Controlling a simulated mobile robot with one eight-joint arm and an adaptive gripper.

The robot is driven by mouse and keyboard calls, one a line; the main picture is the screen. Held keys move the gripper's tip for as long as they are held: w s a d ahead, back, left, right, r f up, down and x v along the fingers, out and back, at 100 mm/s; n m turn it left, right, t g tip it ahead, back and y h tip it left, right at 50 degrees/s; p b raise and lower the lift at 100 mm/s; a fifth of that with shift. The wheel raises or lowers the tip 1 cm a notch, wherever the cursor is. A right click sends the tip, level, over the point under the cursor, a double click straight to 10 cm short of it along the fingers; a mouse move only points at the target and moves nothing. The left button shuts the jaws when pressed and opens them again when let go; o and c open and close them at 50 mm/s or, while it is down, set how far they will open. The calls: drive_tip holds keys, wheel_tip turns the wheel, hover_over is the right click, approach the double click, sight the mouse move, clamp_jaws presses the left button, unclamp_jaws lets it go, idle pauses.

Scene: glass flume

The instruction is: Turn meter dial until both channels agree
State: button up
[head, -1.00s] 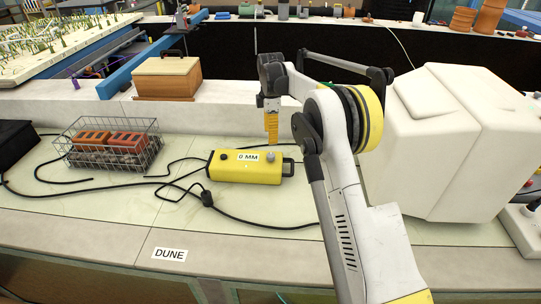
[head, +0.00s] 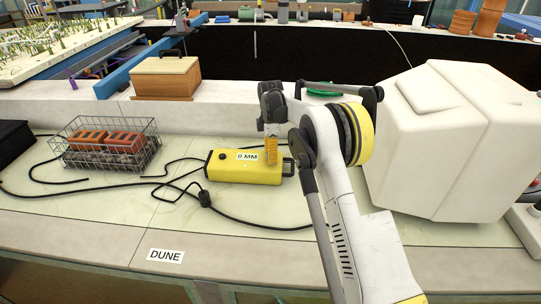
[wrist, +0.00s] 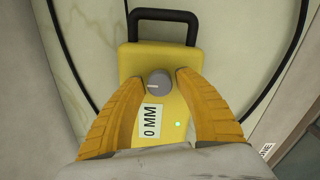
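The meter is a yellow box (head: 232,176) lying on the pale counter, with a "0 MM" label (head: 247,156); the label also shows in the wrist view (wrist: 151,120). Its grey dial (wrist: 158,83) with a pale pointer mark is on the top face near the black handle (wrist: 163,17). In the head view the dial is hidden behind my gripper (head: 271,160). In the wrist view my gripper (wrist: 161,77) is open, its two orange fingers on either side of the dial with gaps between. A small green light (wrist: 177,124) glows beside the label.
A wire basket of orange bricks (head: 107,155) stands left of the meter, and black cables (head: 206,197) lie around it. A wooden box (head: 166,80) sits behind on the ledge. A large white casing (head: 450,140) stands to the right. The counter in front is clear, with a "DUNE" label (head: 165,256).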

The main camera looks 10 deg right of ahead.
clamp_jaws()
drive_tip(key=shift+m, duration=0.3)
drive_tip(key=m+p, duration=0.2)
drive_tip(key=m, duration=0.1)
drive_tip(key=shift+r, duration=0.1)
drive_tip(key=m+p, duration=0.1)
drive_tip(key=m, duration=0.4)
drive_tip(key=m+p, duration=0.1)
drive_tip(key=m, duration=0.3)
drive_tip(key=shift+m, duration=0.3)
drive_tip(key=shift+m+p, duration=0.35)
drive_tip(key=shift+m, duration=1.85)
